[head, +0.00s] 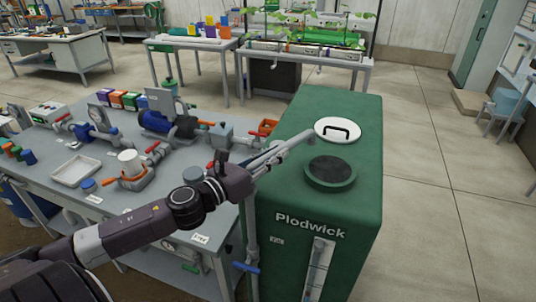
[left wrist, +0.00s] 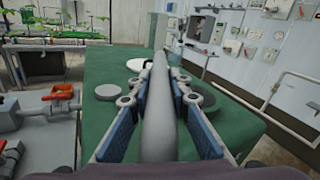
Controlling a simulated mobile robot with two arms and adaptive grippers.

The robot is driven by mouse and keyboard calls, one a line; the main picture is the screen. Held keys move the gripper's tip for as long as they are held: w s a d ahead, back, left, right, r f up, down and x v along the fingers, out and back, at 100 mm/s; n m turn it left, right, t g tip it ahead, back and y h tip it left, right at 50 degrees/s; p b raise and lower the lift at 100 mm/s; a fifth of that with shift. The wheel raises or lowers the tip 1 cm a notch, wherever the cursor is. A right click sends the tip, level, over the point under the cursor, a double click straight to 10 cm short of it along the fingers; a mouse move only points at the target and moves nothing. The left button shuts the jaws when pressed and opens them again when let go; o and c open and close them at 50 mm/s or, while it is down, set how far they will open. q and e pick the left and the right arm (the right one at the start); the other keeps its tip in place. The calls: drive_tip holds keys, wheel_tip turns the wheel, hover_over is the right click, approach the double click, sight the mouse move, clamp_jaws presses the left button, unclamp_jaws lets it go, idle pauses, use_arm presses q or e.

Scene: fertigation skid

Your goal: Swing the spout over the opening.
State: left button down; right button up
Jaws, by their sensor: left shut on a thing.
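The spout (head: 297,143) is a grey pipe reaching out over the top of the green tank from a standing pipe at the tank's left side. Its bent end lies above the tank top, left of the white lid and beyond the opening (head: 331,170), a dark round with a green rim. My left gripper (head: 268,160) is shut on the spout. My right gripper is not in view.
The green tank (head: 310,265) has a white lid (head: 338,130) with a black handle on top. A grey bench (head: 90,170) with pumps, valves and a tray stands to the left. A blue-handled valve (head: 245,267) is on the standing pipe.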

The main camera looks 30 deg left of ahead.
use_arm(q)
drive_tip(key=m+h+b, duration=0.1)
drive_tip(key=d+m+g+h+b, duration=0.1)
drive_tip(key=d+m+h+b, duration=0.1)
drive_tip(key=h, duration=0.1)
drive_tip(key=shift+s+f+g, duration=0.15)
drive_tip(key=shift+s+g, duration=0.15)
drive_tip(key=shift+s, duration=0.05)
drive_tip(key=shift+s+d+r+m+g+h+b, duration=0.1)
drive_tip(key=shift+s+d+m+g+h+b, duration=0.15)
drive_tip(key=shift+m+h+b, duration=0.2)
drive_tip(key=shift+s+d+r+m+g+h+b, duration=0.1)
drive_tip(key=shift+d+m+g+h+b, duration=0.2)
drive_tip(key=shift+h, duration=0.25)
drive_tip(key=c, duration=1.8)
unclamp_jaws()
drive_tip(key=shift+d, duration=0.1)
drive_tip(key=v, duration=1.2)
